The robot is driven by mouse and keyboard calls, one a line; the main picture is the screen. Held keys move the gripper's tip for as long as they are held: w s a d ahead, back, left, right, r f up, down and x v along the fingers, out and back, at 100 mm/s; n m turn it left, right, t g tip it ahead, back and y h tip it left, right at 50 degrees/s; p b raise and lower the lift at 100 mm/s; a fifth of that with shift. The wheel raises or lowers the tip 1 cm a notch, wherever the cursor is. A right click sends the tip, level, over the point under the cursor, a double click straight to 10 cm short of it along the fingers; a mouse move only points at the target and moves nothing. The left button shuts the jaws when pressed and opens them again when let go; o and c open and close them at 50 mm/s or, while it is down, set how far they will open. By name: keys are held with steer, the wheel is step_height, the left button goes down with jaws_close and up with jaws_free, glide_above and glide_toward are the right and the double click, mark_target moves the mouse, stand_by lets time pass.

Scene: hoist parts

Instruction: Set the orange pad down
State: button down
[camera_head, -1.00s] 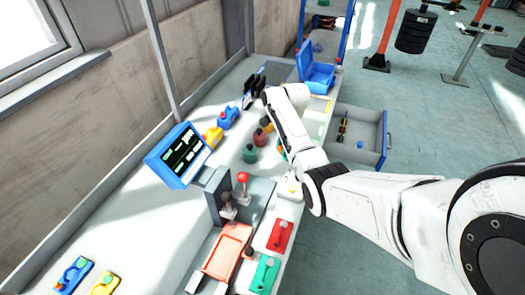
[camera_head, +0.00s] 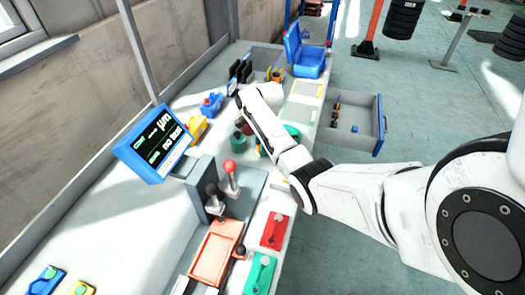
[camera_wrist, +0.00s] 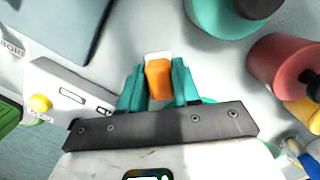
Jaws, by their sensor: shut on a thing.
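The orange pad (camera_wrist: 158,78) is in the wrist view, between the two teal fingers of my gripper (camera_wrist: 157,88). It is a small orange block with a white face at its far end. My gripper is shut on it, with one finger on each side. A pale grey surface shows beyond the pad; I cannot tell whether the pad touches it. In the head view my arm hides the pad and most of the gripper.
A white box with a yellow button (camera_wrist: 40,103) is left of the gripper. A teal weight (camera_wrist: 220,18) and a red weight (camera_wrist: 283,68) are to the right. A blue-framed screen (camera_head: 154,145), an orange tray (camera_head: 213,258) and an open drawer (camera_head: 355,138) surround my arm.

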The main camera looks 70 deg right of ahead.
steer(key=shift+f, duration=0.1)
steer(key=c, duration=0.8)
jaws_free()
step_height(320, 180, up, 12)
steer(key=d, duration=0.1)
steer(key=shift+s+p, duration=0.3)
steer(key=shift+s, duration=0.15)
